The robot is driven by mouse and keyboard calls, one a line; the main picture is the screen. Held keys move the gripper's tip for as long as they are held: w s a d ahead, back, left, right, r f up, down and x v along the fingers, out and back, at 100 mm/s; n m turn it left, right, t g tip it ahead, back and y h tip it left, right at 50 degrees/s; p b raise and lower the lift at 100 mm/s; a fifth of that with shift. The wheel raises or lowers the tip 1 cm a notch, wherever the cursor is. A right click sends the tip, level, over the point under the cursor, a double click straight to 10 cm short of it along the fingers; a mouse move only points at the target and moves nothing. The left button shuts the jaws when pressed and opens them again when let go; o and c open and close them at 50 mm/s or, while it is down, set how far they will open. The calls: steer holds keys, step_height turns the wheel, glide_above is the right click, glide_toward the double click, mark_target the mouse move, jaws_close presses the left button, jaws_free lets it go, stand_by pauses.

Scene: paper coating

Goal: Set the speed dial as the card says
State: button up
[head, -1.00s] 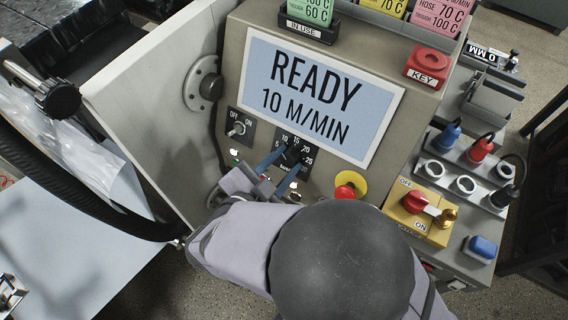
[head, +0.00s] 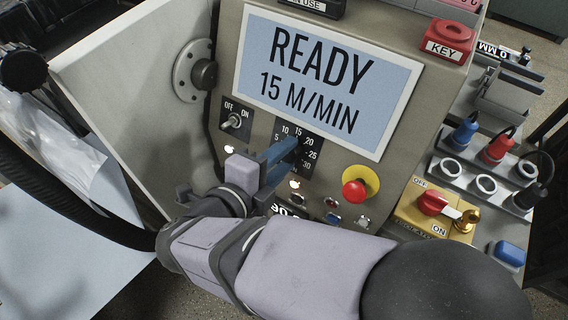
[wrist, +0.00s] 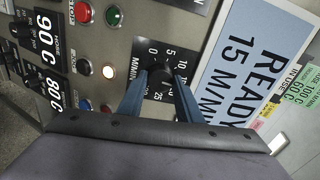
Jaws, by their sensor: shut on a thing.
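The black speed dial (wrist: 158,84) is on the machine's front panel, with a scale marked in steps around it. My gripper (wrist: 160,80) is shut on its knob, one blue finger on each side in the wrist view. In the head view my gripper (head: 284,152) reaches the dial plate (head: 318,143) from the lower left, and its fingers hide much of the knob. The display (head: 322,82) reads READY, 15 M/MIN. A green card (wrist: 301,87) by the IN USE label shows in the wrist view, sideways; its speed line is not readable.
A red stop button (head: 355,190) on a yellow ring is to the dial's right. An OFF/ON switch (head: 234,121) is to its left. Lit buttons and 90 C and 80 C readouts (wrist: 48,62) are nearby. A yellow box with a red handle (head: 433,203) stands farther right.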

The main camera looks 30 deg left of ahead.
steer(key=m+b, duration=0.1)
steer(key=b, duration=0.1)
steer(key=m+b, duration=0.4)
steer(key=shift+f, duration=0.25)
steer(key=shift+r+m+h+b, duration=0.15)
steer(key=shift+m+h+b, duration=0.15)
steer(key=shift+m+b, duration=0.65)
steer(key=shift+r, duration=0.1)
steer(key=o, duration=1)
steer(key=shift+o, duration=0.2)
steer(key=shift+s, duration=0.15)
steer(key=v, duration=0.7)
steer(key=shift+r+b, duration=0.15)
steer(key=shift+b, duration=0.15)
steer(key=shift+r, duration=0.1)
